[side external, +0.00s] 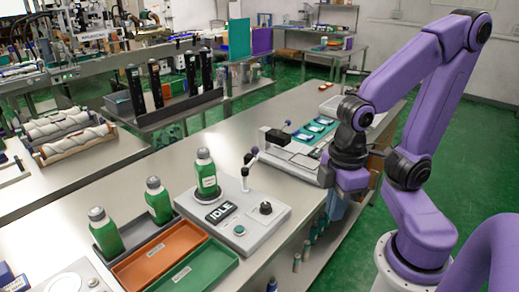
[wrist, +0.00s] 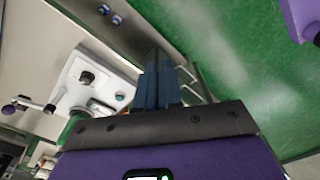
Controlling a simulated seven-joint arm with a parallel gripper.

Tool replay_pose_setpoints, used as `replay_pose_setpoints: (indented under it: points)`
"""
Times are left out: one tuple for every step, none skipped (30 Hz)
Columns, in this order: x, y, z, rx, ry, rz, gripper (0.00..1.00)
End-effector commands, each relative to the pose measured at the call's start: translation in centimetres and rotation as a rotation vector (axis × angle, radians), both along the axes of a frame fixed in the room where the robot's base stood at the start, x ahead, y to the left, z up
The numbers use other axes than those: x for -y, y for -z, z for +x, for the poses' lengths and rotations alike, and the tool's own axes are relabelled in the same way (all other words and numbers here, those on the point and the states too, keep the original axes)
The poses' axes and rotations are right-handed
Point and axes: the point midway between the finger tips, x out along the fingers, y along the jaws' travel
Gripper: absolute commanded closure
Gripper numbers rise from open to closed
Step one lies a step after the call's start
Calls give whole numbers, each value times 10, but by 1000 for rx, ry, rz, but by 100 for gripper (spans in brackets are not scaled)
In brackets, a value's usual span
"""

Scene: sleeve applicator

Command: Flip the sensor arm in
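The sleeve applicator (side external: 264,222) is a pale box on the bench, with a display reading IDLE (side external: 221,213), a black knob (side external: 266,208) and a teal button (side external: 239,230). A green bottle (side external: 206,180) stands upright on it. The small sensor arm (side external: 245,178) stands on a post at the applicator's back corner, right of the bottle and apart from it. In the wrist view the applicator (wrist: 97,75) is at left, with what looks like the sensor arm (wrist: 32,105) at its edge. My gripper (wrist: 160,60) has its blue fingers together, empty, away from the applicator.
Two green bottles stand in a dark tray (side external: 123,237) left of the applicator. An orange tray (side external: 160,262) and a green tray (side external: 204,269) lie in front. A grey fixture (side external: 300,158) with a black block stands behind the applicator. The bench edge runs near my gripper.

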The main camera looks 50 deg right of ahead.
Motion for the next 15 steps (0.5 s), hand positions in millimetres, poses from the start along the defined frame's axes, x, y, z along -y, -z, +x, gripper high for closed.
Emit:
replay_pose_setpoints:
  points:
    - [-1,-1,7,-5,84,6,100]
    - [-1,-2,12,-7,141,10,100]
    - [-2,-4,19,-11,226,16,100]
    - [-2,-5,25,-14,292,21,100]
    - [-1,-6,30,-18,361,25,100]
    - [-1,-8,38,-22,456,33,100]
    - [-1,-9,44,-27,526,39,100]
    - [0,-10,50,-30,596,44,100]
    - [1,-12,58,-35,688,51,100]
    - [2,-13,64,-40,758,57,100]
    - [3,-14,69,-44,827,61,100]
    - [5,-16,77,-50,919,70,100]
    - [7,-17,83,-54,989,76,100]
    - [9,-18,89,-59,1058,82,100]
    - [11,-20,97,-65,1151,89,100]
